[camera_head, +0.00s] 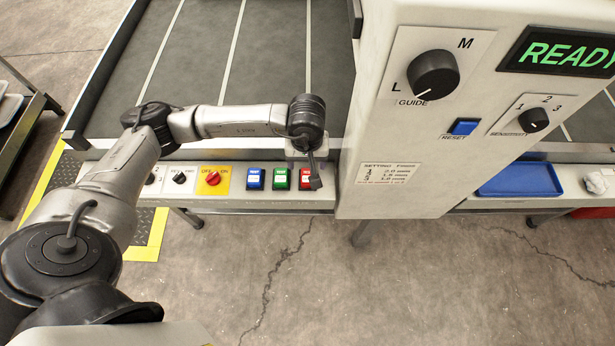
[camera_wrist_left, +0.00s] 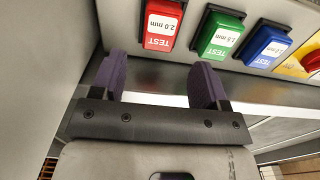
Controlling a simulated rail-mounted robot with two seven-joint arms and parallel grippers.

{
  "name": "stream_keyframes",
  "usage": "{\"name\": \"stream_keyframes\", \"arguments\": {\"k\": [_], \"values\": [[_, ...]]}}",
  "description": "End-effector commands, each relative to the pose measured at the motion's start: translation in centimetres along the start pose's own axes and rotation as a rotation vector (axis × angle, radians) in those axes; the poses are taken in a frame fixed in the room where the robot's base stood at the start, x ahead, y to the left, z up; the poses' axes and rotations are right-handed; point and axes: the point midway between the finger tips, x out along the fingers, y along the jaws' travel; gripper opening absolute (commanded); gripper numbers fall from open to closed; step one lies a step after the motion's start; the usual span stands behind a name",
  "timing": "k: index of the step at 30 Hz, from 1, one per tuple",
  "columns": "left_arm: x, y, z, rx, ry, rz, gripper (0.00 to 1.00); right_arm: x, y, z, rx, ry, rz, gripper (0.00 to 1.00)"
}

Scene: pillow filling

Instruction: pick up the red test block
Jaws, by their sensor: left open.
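The red test block (camera_head: 304,178) lies on the pale ledge along the front of the conveyor, at the right end of a row of three blocks. In the left wrist view the red block (camera_wrist_left: 161,24) has a white label reading 2.0 mm and lies just beyond the fingertips. My left gripper (camera_head: 314,172) is over the red block and partly hides it in the head view. In the left wrist view its two purple fingers (camera_wrist_left: 160,76) are apart with nothing between them. My right gripper is not in view.
A green block (camera_head: 280,179) and a blue block (camera_head: 255,179) lie left of the red one. Further left is a yellow plate with a red switch (camera_head: 213,179). The white machine housing (camera_head: 385,140) stands close on the right. A blue tray (camera_head: 520,180) lies beyond it.

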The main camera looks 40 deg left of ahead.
Motion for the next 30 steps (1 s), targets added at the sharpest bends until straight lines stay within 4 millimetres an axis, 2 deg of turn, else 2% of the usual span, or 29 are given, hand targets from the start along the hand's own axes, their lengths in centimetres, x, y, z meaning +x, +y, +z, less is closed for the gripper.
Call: {"name": "stream_keyframes", "arguments": {"k": [11,19,30], "values": [[4.6,0.2,-0.1,0.000,-0.001,-0.001,0.68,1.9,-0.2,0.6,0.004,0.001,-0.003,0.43],[4.8,0.2,-0.1,0.000,0.001,-0.001,0.68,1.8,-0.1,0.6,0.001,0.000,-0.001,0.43],[4.8,0.2,-0.1,0.001,0.001,-0.001,0.34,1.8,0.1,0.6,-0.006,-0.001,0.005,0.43]]}}
